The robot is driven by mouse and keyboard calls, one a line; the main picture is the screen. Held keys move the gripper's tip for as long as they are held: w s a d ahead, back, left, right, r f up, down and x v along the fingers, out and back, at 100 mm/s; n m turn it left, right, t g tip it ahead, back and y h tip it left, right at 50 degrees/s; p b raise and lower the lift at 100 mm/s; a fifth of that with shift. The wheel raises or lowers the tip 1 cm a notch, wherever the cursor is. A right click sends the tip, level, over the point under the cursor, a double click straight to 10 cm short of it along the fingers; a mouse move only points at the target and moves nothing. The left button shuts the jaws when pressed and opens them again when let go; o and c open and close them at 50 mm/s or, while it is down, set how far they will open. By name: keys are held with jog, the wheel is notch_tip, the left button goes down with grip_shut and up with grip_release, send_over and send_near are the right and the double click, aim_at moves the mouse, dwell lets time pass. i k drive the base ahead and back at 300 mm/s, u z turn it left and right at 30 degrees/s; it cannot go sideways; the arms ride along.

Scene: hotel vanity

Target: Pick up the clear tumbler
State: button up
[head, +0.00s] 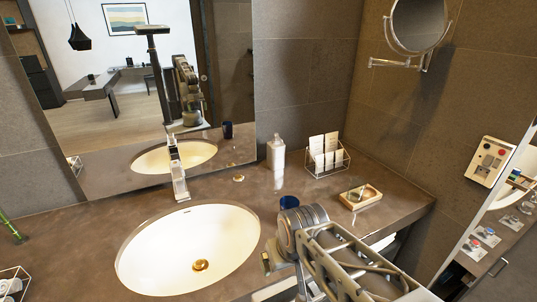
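I cannot make out a clear tumbler for certain in the head view. A dark blue cup (289,202) stands on the counter right of the sink, its lower part hidden behind my arm. A small wooden tray (372,200) to its right holds a small greenish item that is too small to tell. My gripper (282,272) is low at the front edge of the counter, right of the basin. It is seen from behind and partly covered by my own arm links, so its opening and anything in it do not show clearly.
The white oval sink (182,250) with a tall faucet (178,178) fills the middle. A white bottle (276,155) and a wire rack with cards (326,158) stand along the back. A wire basket (12,284) is at front left. Mirror and walls bound the counter.

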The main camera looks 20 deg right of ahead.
aim_at(356, 191)
jog(key=u, duration=3.55)
jog(key=k, duration=1.5)
jog(key=z, duration=1.5)
